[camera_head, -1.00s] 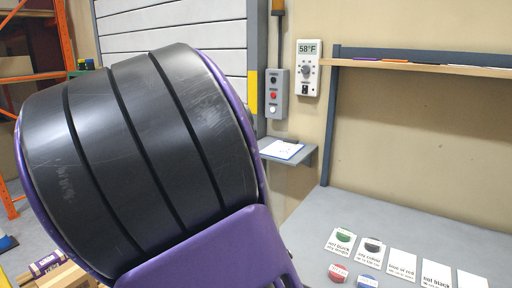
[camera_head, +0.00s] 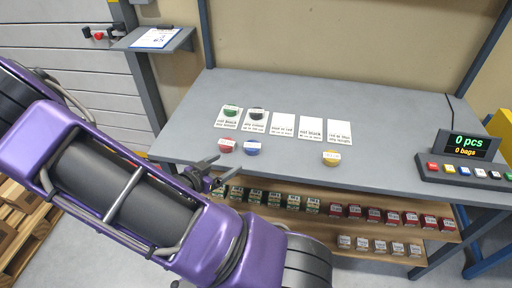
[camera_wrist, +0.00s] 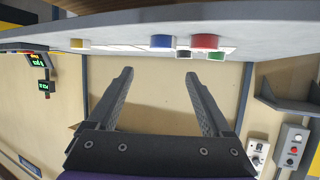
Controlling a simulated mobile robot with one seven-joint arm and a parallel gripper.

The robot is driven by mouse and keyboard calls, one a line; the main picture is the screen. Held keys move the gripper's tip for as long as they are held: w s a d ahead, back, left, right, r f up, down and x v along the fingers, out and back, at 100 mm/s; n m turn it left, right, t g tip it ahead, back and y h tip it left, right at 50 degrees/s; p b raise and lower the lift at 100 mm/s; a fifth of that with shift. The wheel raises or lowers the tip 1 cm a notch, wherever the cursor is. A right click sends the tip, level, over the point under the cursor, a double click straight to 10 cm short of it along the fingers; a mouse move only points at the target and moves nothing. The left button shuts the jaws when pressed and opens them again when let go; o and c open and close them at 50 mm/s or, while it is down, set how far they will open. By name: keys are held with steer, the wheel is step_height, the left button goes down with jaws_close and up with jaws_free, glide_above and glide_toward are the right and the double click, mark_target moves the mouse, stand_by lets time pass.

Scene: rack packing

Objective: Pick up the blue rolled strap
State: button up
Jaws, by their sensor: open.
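The blue rolled strap (camera_head: 252,148) sits on the grey table near its front edge, below the white cards. It also shows in the wrist view as a blue disc (camera_wrist: 163,41), next to the red one. My gripper (camera_head: 205,170) is just in front of the table's front edge, to the lower left of the blue strap and apart from it. In the wrist view my gripper (camera_wrist: 158,78) has its two fingers spread wide with nothing between them.
A red roll (camera_head: 226,146) lies close left of the blue one. A green roll (camera_head: 232,111) and a black roll (camera_head: 256,113) lie on cards; a yellow roll (camera_head: 331,158) is to the right. A shelf (camera_head: 345,228) with small boxes is below the tabletop (camera_head: 400,155). A counter display (camera_head: 466,147) stands right.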

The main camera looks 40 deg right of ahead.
steer(key=b, duration=0.1)
glide_toward(250, 148)
steer(key=x, duration=0.4)
steer(key=shift+d+f, duration=0.1)
steer(key=shift+d, duration=0.25)
steer(key=shift+x, duration=2.65)
steer(key=shift+w+a+f, duration=0.1)
steer(key=shift+f, duration=0.05)
steer(key=c, duration=1.2)
steer(key=shift+o, duration=0.2)
